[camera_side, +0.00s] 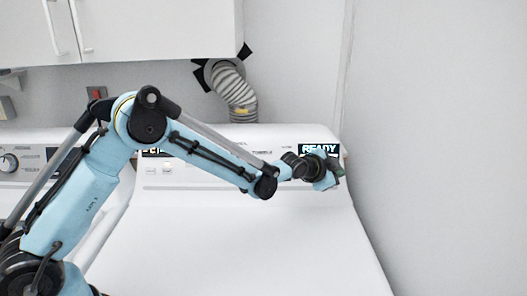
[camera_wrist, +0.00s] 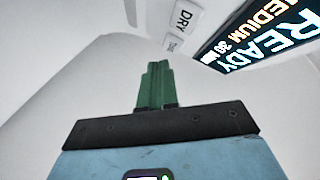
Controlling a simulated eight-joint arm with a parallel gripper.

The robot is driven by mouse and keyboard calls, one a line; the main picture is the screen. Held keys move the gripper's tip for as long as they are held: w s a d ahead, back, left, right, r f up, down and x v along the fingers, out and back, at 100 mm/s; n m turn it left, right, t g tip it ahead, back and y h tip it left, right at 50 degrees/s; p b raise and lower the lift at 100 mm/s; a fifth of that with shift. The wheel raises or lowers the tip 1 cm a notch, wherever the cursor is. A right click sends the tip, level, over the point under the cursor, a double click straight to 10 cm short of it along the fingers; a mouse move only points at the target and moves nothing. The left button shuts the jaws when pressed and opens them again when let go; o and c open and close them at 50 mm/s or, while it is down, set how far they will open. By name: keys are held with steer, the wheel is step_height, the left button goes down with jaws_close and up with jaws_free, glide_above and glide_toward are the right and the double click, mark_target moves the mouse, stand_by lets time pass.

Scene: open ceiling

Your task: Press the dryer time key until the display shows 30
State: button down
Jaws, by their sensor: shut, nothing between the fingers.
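The dryer's display (camera_wrist: 262,35) is lit at the upper right of the wrist view, with "READY", "MEDIUM" and what looks like "30" at a slant; the picture cuts it off. In the side view the display (camera_side: 319,149) shows "READY", partly behind my wrist. Beside it in the wrist view are a white key marked "DRY" (camera_wrist: 184,17) and a smaller key (camera_wrist: 173,45) whose label is too small to read surely. My gripper (camera_wrist: 157,66) has its green fingers shut and empty, just below the small key in the picture. Contact cannot be told. My gripper (camera_side: 339,173) hangs before the panel's right end.
The white dryer top (camera_side: 240,245) is clear below the arm. A second machine's panel with a knob (camera_side: 9,162) stands at the left. A vent hose (camera_side: 235,90) rises behind the dryer. Cabinets (camera_side: 150,30) hang above, and a wall (camera_side: 430,130) closes the right side.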

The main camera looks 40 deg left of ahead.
steer(key=s+d, duration=0.1)
steer(key=s+d+r, duration=0.1)
steer(key=s+d, duration=0.1)
steer(key=shift+s+d+r, duration=0.15)
steer(key=shift+r, duration=0.2)
steer(key=shift+r, duration=0.1)
stand_by(1.2)
steer(key=s+a+r+n+g+y, duration=0.1)
steer(key=s+a+r+n, duration=0.1)
steer(key=s+a+r, duration=0.35)
steer(key=s+a+r+n+g, duration=0.2)
steer(key=s+a+n, duration=0.1)
steer(key=s, duration=0.6)
steer(key=s+a+f+n+g, duration=0.1)
steer(key=s+f+n, duration=0.1)
steer(key=s, duration=0.6)
steer(key=s+a+f+n+g, duration=0.1)
steer(key=s+a+f+n, duration=0.1)
steer(key=s, duration=0.7)
steer(key=shift+s+g, duration=0.2)
steer(key=shift+g, duration=0.1)
